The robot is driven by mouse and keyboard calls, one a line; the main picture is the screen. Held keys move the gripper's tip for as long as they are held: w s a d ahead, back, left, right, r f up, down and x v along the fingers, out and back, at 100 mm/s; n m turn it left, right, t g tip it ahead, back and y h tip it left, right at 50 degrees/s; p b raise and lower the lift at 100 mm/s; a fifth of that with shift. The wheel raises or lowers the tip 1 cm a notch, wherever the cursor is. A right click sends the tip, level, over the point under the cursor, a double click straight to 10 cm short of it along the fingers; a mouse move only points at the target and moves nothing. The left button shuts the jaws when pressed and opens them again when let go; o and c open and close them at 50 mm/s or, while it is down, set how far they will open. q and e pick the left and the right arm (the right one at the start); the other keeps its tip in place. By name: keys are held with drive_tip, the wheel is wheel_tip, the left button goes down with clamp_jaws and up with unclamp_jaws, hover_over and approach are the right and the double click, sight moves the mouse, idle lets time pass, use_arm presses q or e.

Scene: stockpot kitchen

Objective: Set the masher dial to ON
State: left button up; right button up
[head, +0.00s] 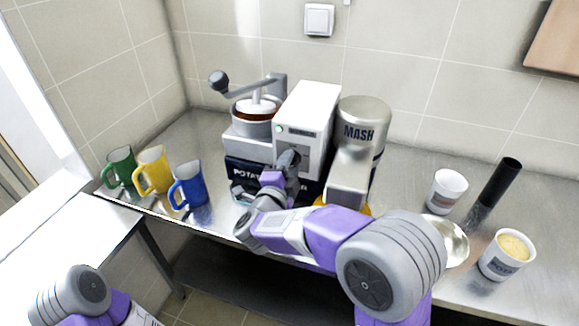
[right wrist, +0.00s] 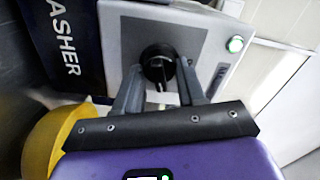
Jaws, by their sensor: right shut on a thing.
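The potato masher stands at the back of the counter, with a white control box (head: 309,108) and a dark base lettered in white. In the right wrist view, the black masher dial (right wrist: 158,64) sits on a grey panel (right wrist: 197,40) of the box. A green light (right wrist: 235,44) glows beside the panel; it also shows in the head view. My right gripper (right wrist: 160,84) is shut on the dial, one finger on each side. In the head view my right gripper (head: 288,160) is at the box's front and hides the dial. My left gripper is out of view.
Green (head: 119,168), yellow (head: 153,170) and blue (head: 189,187) mugs stand left of the masher. A MASH canister (head: 362,120) is right of the box. Farther right are a white cup (head: 447,190), a black cylinder (head: 500,182), a metal bowl (head: 455,243) and a filled cup (head: 506,254).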

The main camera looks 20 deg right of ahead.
drive_tip(key=o, duration=1)
drive_tip(key=p+v, duration=0.1)
drive_tip(key=v, duration=0.6)
drive_tip(key=shift+s+a, duration=0.2)
drive_tip(key=shift+s, duration=0.05)
